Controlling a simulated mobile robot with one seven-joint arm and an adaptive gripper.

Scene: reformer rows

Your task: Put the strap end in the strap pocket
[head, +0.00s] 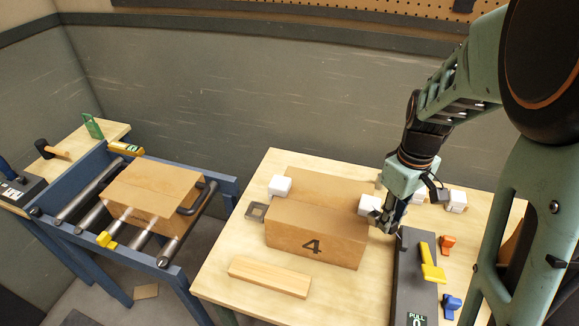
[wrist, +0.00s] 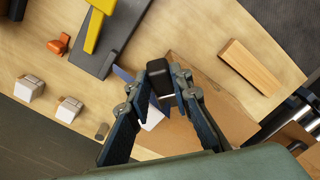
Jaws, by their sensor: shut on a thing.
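My gripper (head: 388,222) is at the right end of the cardboard box marked 4 (head: 316,240), above the table. In the wrist view my gripper (wrist: 162,92) is shut on a small black block-like piece (wrist: 158,70), apparently the strap end. A bit of blue shows beside it. A white block (head: 370,204) sits by the box's right end, just left of the fingers. No strap pocket can be made out for certain; a grey square frame with an opening (head: 257,211) lies at the box's left end.
A dark board (head: 415,280) with a yellow lever (head: 431,262) lies right of the gripper, near orange (head: 447,242) and blue (head: 451,303) pieces. A wooden bar (head: 270,277) lies in front of the box. A roller conveyor (head: 148,240) carries another box at left.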

